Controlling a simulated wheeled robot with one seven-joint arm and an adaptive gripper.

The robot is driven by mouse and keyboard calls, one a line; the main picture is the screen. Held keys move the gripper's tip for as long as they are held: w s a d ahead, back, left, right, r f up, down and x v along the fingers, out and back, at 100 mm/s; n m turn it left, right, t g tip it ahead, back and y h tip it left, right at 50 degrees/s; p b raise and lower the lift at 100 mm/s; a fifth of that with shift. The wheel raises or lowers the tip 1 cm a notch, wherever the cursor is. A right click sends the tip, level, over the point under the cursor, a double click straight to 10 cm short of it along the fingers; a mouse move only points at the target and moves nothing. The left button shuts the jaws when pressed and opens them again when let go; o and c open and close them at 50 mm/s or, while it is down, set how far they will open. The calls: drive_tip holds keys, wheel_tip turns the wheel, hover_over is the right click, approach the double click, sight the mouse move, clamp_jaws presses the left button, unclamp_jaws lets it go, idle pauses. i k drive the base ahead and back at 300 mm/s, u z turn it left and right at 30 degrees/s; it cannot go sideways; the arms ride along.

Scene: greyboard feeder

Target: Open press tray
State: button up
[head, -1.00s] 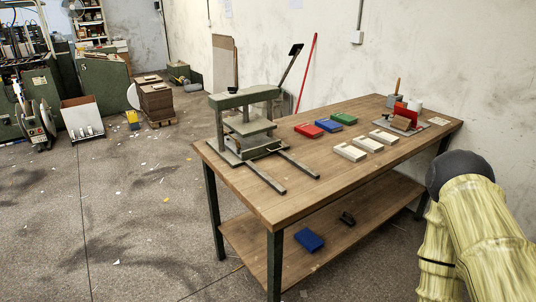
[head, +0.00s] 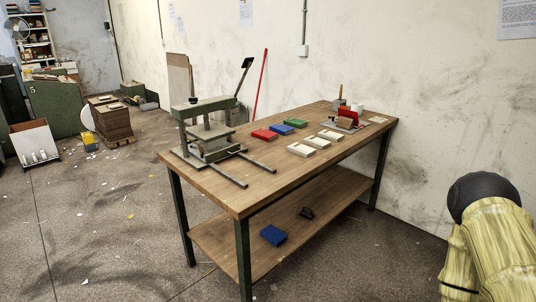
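A grey-green press (head: 207,131) stands on the near left end of a wooden workbench (head: 262,189). It has a top beam on posts and a plate beneath the beam. Two rails (head: 227,181) run out from its base towards the bench's front edge. A flat tray-like slab (head: 212,150) sits low between the posts, at the back of the rails; its exact edges are too small to tell. My arm, yellowish with a dark round joint, shows at the lower right, away from the bench. My gripper is not in view.
Red (head: 264,135), blue (head: 282,130) and green (head: 296,124) blocks and several cream blocks (head: 301,149) lie on the bench. A red-and-brown fixture (head: 347,119) stands at its far end. A blue item (head: 273,235) lies on the lower shelf. The floor in front is open.

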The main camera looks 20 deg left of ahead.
sight(214, 150)
drive_tip(key=z, duration=0.1)
drive_tip(key=i, duration=0.7)
drive_tip(key=u, duration=1.5)
